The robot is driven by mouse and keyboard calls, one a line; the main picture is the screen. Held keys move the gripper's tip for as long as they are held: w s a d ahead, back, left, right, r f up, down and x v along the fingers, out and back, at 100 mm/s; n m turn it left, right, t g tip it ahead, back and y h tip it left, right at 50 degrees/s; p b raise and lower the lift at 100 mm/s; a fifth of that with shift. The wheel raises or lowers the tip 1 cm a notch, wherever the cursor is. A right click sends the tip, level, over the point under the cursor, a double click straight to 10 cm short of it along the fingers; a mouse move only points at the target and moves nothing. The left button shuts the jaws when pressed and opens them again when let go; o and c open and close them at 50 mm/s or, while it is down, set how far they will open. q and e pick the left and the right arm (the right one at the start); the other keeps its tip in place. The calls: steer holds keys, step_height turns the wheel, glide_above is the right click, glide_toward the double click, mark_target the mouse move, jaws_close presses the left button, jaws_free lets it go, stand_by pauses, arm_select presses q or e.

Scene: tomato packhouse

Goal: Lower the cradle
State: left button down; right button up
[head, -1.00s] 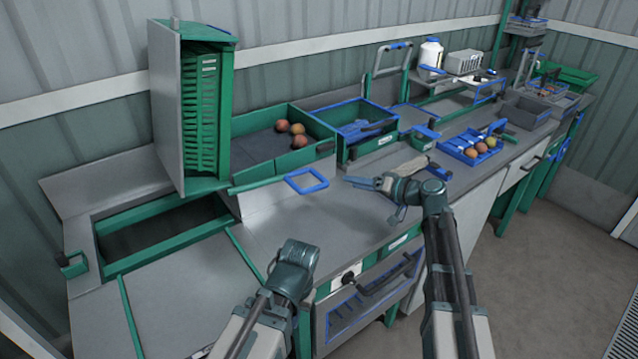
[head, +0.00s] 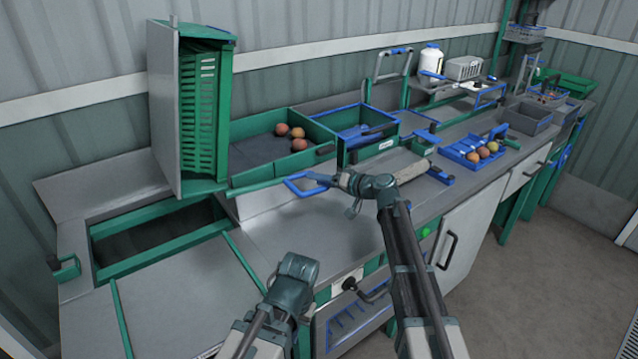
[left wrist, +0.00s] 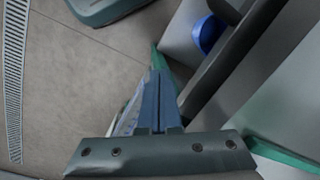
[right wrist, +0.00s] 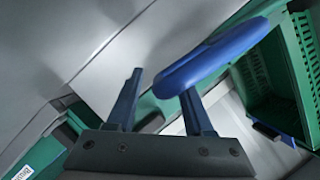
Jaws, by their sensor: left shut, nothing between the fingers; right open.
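The cradle (head: 164,115) stands tipped up at the left of the bench as a tall grey panel, with a green slatted crate (head: 205,120) on its side against it. A green bar (head: 258,187) runs out from its foot to a blue loop handle (head: 297,191). My right gripper (head: 328,180) is open at the right side of this loop. In the right wrist view the blue handle (right wrist: 215,60) crosses close to the fingertips (right wrist: 160,95); I cannot tell whether it lies between them. My left gripper (head: 297,268) is low at the bench front; its fingers (left wrist: 157,100) are shut and empty.
A green bin with several tomatoes (head: 290,135) and a blue-rimmed green box (head: 365,130) stand behind the handle. A blue tray (head: 455,148) with tomatoes is to the right. A sunken green-framed opening (head: 165,245) lies below the cradle.

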steer(key=shift+w+a, duration=0.1)
steer(key=shift+a, duration=0.05)
jaws_close()
stand_by(1.4)
